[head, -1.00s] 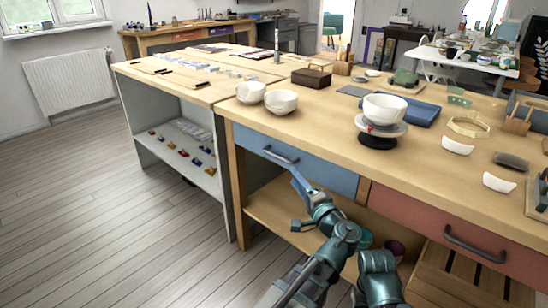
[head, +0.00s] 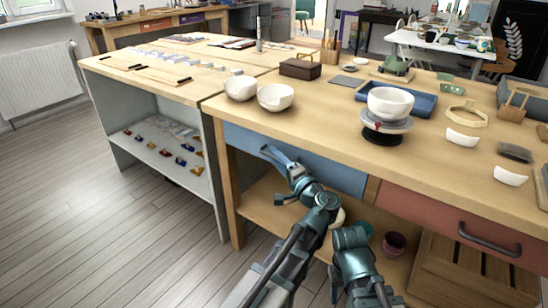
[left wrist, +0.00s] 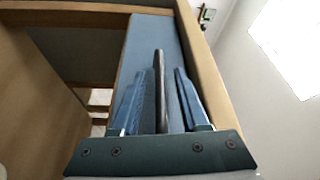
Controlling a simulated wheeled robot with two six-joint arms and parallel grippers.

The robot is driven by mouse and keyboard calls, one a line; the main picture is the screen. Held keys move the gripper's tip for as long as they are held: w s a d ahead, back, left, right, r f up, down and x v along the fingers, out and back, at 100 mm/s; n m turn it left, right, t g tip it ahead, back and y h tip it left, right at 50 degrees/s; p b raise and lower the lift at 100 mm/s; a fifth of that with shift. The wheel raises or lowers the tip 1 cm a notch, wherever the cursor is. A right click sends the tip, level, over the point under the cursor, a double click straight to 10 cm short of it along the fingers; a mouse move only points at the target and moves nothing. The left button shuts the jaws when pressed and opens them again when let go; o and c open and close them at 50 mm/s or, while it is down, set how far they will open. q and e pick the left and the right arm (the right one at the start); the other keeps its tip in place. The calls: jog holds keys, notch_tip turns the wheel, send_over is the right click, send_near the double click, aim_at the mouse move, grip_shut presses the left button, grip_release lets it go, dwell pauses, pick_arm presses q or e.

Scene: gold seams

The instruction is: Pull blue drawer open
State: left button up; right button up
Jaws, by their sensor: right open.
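The blue drawer (head: 325,172) is in the front of the wooden workbench, and its front looks flush with the frame. My left gripper (head: 273,155) is at the drawer's handle and covers most of it in the head view. In the left wrist view the dark handle (left wrist: 159,85) stands between the two fingers of my left gripper (left wrist: 159,95), with a narrow gap on each side. The fingers are apart and do not appear to touch it. The blue drawer front (left wrist: 150,35) lies just beyond the fingertips. The fingers of my right gripper do not show.
A red drawer (head: 440,212) with a dark handle is to the right. White bowls (head: 275,97) and a turntable (head: 383,136) stand on the workbench top. A lower shelf (head: 262,212) is beneath the drawer. Open floor (head: 80,210) lies to the left.

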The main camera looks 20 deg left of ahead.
pick_arm(q)
grip_shut()
dwell(1.3)
